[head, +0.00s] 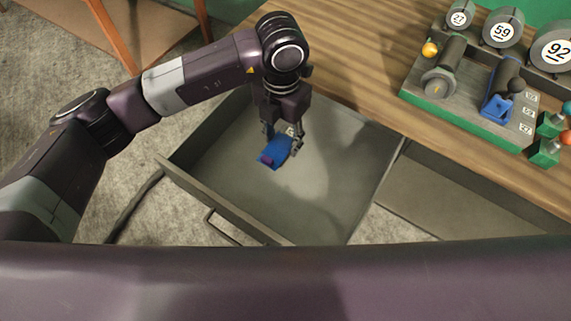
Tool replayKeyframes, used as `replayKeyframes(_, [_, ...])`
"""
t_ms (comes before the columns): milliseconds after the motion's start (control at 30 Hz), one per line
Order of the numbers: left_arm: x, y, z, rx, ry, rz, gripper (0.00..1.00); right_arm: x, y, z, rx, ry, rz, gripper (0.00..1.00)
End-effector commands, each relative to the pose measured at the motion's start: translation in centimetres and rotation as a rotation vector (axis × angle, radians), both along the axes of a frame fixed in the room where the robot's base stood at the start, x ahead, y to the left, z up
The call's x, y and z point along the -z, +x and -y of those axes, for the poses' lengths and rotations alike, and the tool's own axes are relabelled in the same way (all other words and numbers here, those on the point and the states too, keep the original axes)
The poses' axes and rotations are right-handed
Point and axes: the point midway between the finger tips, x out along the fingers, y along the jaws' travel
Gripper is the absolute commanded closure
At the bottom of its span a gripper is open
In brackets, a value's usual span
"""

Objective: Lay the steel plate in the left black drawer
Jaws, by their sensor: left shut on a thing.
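A wide dark grey drawer (335,190) stands pulled out from the wooden table, with a handle on its front wall. My left gripper (282,142) points down over the drawer. It is shut on a small blue piece (274,153) with a purple patch at its lower end. The piece shows over the drawer floor; I cannot tell whether it touches it. I cannot make out a bare steel plate; the blue piece is the only thing in the grip. My right gripper is not in view.
The wooden table (370,60) runs along the back. A second grey drawer-like surface (440,195) lies right of the open drawer. The open drawer's right part is clear.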

Motion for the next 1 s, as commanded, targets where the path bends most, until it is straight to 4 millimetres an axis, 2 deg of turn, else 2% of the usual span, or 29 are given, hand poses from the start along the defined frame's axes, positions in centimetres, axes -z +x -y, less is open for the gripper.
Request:
replayKeyframes(200, [5.4,-0.1,0.0,-0.001,-0.001,-0.003,1.00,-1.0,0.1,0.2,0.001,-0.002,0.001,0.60])
replayKeyframes(400, [9.2,0.0,0.0,0.002,-0.001,0.000,1.00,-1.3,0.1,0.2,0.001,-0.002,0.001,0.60])
replayKeyframes(633, [11.0,0.0,0.1,0.002,-0.002,0.001,1.00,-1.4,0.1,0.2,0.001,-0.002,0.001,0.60])
replayKeyframes(900, [14.4,0.0,0.1,0.002,-0.003,0.001,1.00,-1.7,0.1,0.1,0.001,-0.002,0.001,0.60])
replayKeyframes(1000, [14.8,0.1,0.1,0.003,-0.002,0.003,1.00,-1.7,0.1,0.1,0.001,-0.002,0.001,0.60])
